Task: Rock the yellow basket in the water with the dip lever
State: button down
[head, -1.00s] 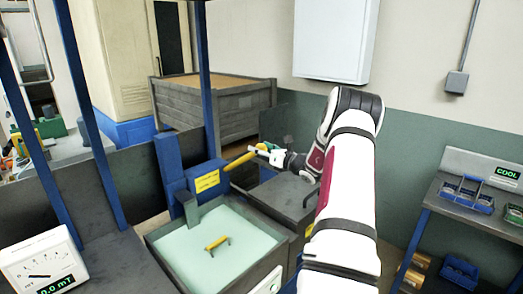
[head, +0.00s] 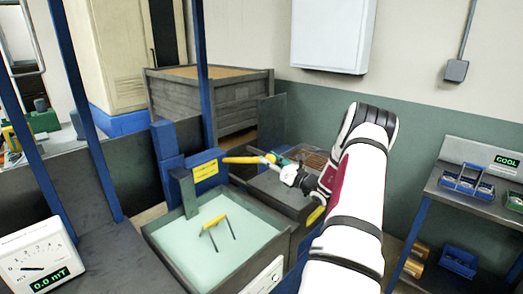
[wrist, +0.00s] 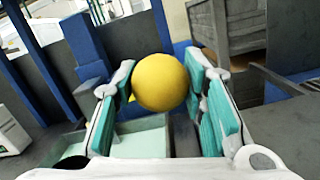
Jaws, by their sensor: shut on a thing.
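The dip lever (head: 240,160) is a yellow bar running out about level from a blue post beside the tank. My gripper (head: 272,160) is shut on its outer end. In the wrist view, the lever's round yellow end (wrist: 161,82) sits between the teal pads of my gripper (wrist: 163,95). The yellow basket shows only as a yellow handle (head: 215,223) with two thin legs standing above the pale green water (head: 190,250). The rest of the basket is hidden under the water.
The grey tank's rim (head: 262,248) surrounds the water. A grey covered box (head: 275,192) stands beside it under my arm. A wooden crate (head: 215,105) is behind. A meter (head: 38,262) stands at left, and a shelf with blue bins (head: 466,190) at right.

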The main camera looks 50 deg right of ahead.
jog(key=shift+s+f, duration=0.2)
jog(key=shift+f, duration=0.35)
jog(key=shift+s+f, duration=0.15)
jog(key=shift+f, duration=0.35)
jog(key=c, duration=1)
grip_release()
jog(key=shift+r, duration=0.1)
jog(key=s+a+f, duration=0.1)
jog(key=s, duration=1.1)
jog(key=shift+a+f, duration=0.2)
jog(key=shift+a, duration=0.15)
